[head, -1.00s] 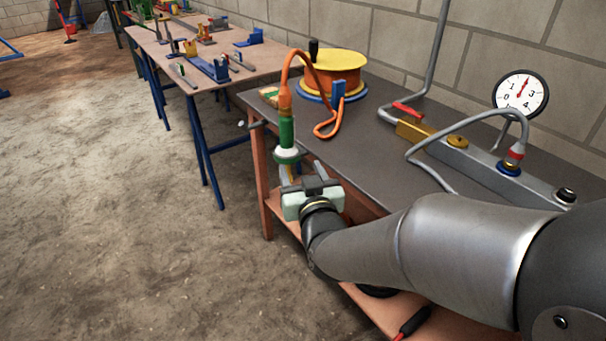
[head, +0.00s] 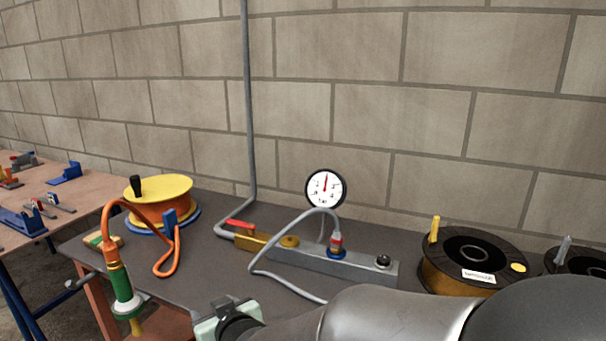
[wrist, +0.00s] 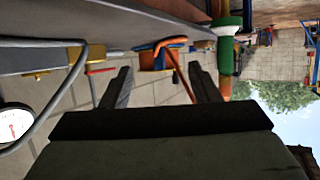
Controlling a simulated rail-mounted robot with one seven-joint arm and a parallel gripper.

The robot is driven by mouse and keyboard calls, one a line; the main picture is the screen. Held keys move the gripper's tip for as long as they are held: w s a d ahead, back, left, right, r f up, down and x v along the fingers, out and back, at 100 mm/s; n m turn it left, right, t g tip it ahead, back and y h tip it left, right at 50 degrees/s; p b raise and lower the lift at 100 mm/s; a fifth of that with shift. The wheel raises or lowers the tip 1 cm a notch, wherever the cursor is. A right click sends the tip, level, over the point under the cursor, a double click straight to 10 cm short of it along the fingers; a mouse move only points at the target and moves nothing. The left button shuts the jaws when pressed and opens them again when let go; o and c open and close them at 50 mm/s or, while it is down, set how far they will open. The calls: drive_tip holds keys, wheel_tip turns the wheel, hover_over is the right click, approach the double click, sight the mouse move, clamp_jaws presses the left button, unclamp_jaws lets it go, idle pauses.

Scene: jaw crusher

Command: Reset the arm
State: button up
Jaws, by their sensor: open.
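My gripper (wrist: 160,88) is open in the wrist view, with its two dark fingers apart and nothing between them. In the head view only the pale gripper body (head: 228,318) shows at the bottom edge; the fingers are cut off or hidden there. My gripper is in front of the dark workbench (head: 215,235), to the right of the green and white tool (head: 122,290) on the end of an orange hose. That tool hangs at the bench's left front edge. It also shows in the wrist view (wrist: 229,45), beside the right finger; I cannot tell whether they touch.
On the bench are a yellow-topped orange reel (head: 158,190), a grey manifold (head: 330,262) with a hose, a pressure gauge (head: 326,188) and a black spool (head: 475,258). A grey pipe (head: 248,110) runs up the block wall. A second table (head: 30,195) stands at left.

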drive_tip(key=s+d+r+m+g+h+p, duration=0.1)
drive_tip(key=d+r+h+p, duration=0.15)
drive_tip(key=d, duration=0.45)
drive_tip(key=d+r+m+g+h+p, duration=0.1)
drive_tip(key=d+r+g+h+p, duration=0.15)
drive_tip(key=d, duration=0.45)
drive_tip(key=s+d+r+m+g+h+p, duration=0.1)
drive_tip(key=s+d+r+m+g+p, duration=0.1)
drive_tip(key=s+d+p, duration=0.3)
drive_tip(key=s+d+r+m+g+h+p, duration=0.2)
drive_tip(key=s+d+r+m+g+p, duration=0.1)
drive_tip(key=s+d, duration=0.9)
drive_tip(key=shift+d+r+g+p, duration=0.7)
drive_tip(key=shift+d+g+p, duration=0.05)
drive_tip(key=shift+g+p, duration=0.1)
